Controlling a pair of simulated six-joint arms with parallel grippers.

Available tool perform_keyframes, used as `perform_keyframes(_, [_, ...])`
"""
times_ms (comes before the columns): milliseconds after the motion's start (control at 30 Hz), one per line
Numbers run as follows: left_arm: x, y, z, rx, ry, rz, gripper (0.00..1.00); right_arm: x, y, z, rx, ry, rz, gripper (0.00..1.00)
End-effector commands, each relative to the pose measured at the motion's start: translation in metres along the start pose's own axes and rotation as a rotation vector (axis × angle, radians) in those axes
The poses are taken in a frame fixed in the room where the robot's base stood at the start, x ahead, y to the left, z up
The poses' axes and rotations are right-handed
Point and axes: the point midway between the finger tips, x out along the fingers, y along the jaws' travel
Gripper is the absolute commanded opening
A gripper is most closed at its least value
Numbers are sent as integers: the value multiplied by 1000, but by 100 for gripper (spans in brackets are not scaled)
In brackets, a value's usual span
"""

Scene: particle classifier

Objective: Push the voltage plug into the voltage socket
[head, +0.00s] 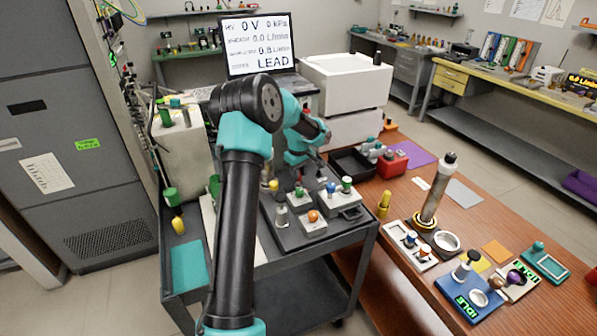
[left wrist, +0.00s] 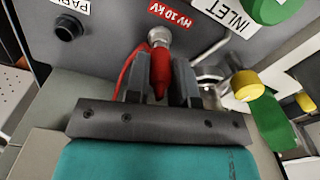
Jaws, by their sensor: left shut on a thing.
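In the left wrist view my left gripper (left wrist: 160,82) is shut on the red voltage plug (left wrist: 160,72). A red cable curves down to the left of the plug. The voltage socket (left wrist: 158,37), a round metal fitting, sits on a grey panel beside the red "HV 10 kV" label (left wrist: 171,14). The plug is lined up with the socket and appears to meet it; I cannot tell how deep it sits. In the head view my left arm fills the middle, and neither plug nor socket can be made out. My right gripper is not in view.
In the wrist view, a black port (left wrist: 68,27) lies left of the socket. A yellow knob (left wrist: 247,85) and a green part (left wrist: 275,122) are close on the right. In the head view, a monitor (head: 258,45) reads 0 V and "LEAD"; small instruments crowd the grey cart.

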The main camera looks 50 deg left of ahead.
Motion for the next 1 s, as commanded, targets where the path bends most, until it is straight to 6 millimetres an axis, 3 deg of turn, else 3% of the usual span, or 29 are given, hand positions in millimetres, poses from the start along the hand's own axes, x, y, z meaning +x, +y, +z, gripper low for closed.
perform_keyframes(800, [16, 0, 0, -1, -1, 0, 0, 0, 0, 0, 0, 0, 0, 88])
perform_keyframes(833, [16, 0, 0, -1, 0, 0, 26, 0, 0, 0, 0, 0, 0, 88])
perform_keyframes(1000, [16, 0, 0, -1, 0, 0, 42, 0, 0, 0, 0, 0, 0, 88])
